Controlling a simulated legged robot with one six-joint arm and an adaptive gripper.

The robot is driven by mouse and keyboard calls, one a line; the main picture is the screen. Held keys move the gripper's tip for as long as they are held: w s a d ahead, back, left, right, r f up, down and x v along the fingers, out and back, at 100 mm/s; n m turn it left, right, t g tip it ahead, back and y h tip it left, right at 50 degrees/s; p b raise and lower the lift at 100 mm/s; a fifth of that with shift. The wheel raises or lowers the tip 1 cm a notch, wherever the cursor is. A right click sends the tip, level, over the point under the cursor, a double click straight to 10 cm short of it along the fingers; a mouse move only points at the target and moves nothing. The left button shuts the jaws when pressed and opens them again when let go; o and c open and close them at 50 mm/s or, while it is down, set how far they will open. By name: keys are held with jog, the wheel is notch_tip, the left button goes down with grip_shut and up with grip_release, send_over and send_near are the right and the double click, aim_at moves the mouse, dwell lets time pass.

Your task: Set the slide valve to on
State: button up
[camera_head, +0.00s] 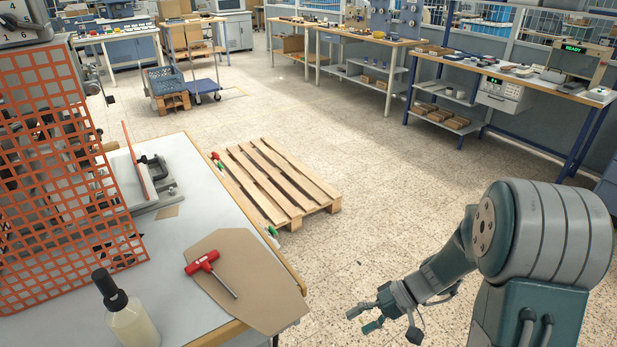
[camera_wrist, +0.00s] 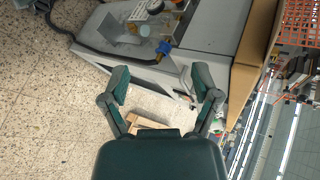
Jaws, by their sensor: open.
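My gripper (camera_head: 363,318) is open and empty above the floor at the lower right of the table in the head view. Its two fingers are spread apart in the wrist view (camera_wrist: 161,78). A small blue fitting (camera_wrist: 164,47) sits beyond the fingertips on a grey machine surface, near a black hose (camera_wrist: 85,48); I cannot tell whether it is the slide valve. No slide valve can be made out for certain in either view, and its setting cannot be read. The gripper touches nothing.
A white-topped table (camera_head: 182,250) at left carries a red-handled tool (camera_head: 203,262), a bottle (camera_head: 131,322) and a small press (camera_head: 150,180), beside an orange mesh guard (camera_head: 60,180). A wooden pallet (camera_head: 275,180) lies beyond. The floor at centre right is clear.

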jog(key=s+d+r+t+h, duration=0.2)
jog(key=s+r+t+h, duration=0.2)
jog(key=r, duration=0.6)
jog(key=s+d+r+t+h, duration=0.2)
jog(key=s+r+t+h, duration=0.2)
jog(key=s+r+h, duration=0.3)
notch_tip(320, 180, up, 3)
jog(key=shift+s+f+m, duration=0.1)
jog(key=shift+s+m, duration=0.2)
jog(key=shift+s, duration=0.45)
